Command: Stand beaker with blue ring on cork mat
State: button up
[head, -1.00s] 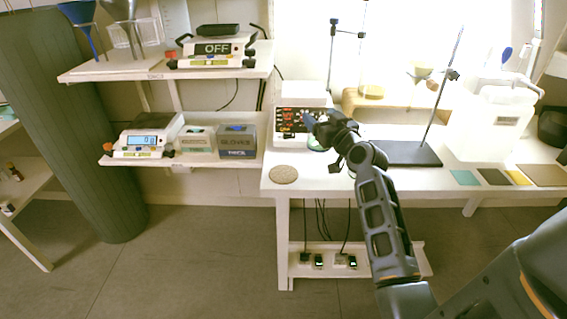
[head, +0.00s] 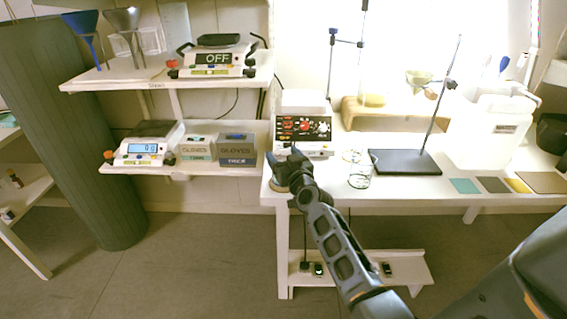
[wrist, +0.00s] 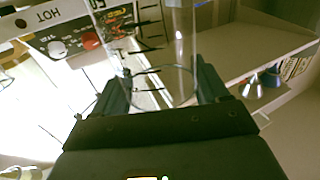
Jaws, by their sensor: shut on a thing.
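My gripper (head: 284,170) is at the left front of the bench, over the cork mat (head: 274,187). The mat is mostly hidden behind the gripper in the head view. In the wrist view my gripper (wrist: 163,84) is shut on a clear glass beaker (wrist: 168,48) with dark graduation marks, which sits between the two fingers. In the head view the held beaker is hidden by the gripper. I cannot tell whether its base touches the mat.
A hot plate (head: 304,130) is behind the gripper. Glove boxes (head: 237,149) and a scale (head: 148,146) are on the left shelf.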

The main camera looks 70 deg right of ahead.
jog(key=shift+f, duration=0.15)
jog(key=shift+f, duration=0.1)
jog(key=o, duration=1.5)
jog(key=shift+c, duration=0.2)
